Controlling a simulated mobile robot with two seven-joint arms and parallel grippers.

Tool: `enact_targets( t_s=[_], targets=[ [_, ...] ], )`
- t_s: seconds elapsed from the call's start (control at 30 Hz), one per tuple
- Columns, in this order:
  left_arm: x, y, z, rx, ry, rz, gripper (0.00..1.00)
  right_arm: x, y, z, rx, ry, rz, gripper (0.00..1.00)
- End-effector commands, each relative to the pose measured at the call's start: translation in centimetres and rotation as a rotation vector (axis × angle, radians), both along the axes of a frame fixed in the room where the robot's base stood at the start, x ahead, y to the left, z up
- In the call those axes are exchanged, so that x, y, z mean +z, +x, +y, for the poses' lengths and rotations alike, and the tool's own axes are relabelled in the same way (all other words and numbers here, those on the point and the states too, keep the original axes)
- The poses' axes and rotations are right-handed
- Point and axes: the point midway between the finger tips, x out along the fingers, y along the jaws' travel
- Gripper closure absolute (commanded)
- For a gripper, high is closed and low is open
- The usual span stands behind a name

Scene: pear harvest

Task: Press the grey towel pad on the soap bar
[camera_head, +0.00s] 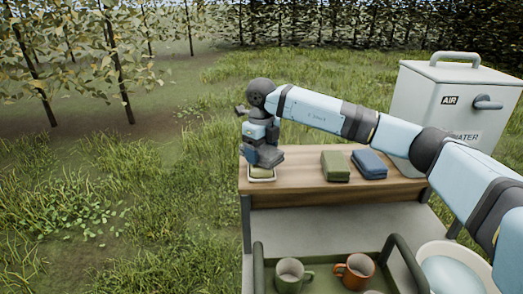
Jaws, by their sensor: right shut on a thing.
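My right gripper (261,146) is at the left end of the wooden shelf, pointing down. It is shut on a dark grey pad (272,156), which I take to be the grey towel pad; the fingers partly cover it. Directly below is a small pale dish (262,179) with something light in it. The soap bar cannot be made out clearly there, as the pad and gripper hide most of the dish. I cannot tell whether the pad touches what lies in it. My left gripper is not in view.
A green folded cloth (335,166) and a blue one (369,164) lie to the right on the wooden shelf (300,172). A white water container (450,100) stands behind at right. Below are a grey mug (289,277), an orange mug (355,271) and a white basin (449,254).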

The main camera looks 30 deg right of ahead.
Motion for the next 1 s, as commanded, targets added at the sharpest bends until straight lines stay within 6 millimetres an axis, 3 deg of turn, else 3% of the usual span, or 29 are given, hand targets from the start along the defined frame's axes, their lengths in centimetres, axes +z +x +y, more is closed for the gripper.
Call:
enact_targets(
  t_s=[1.0],
  targets=[
    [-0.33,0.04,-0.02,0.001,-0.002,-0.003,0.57,-0.80,0.00,0.01,0.000,0.000,0.000,0.47]
  ],
)
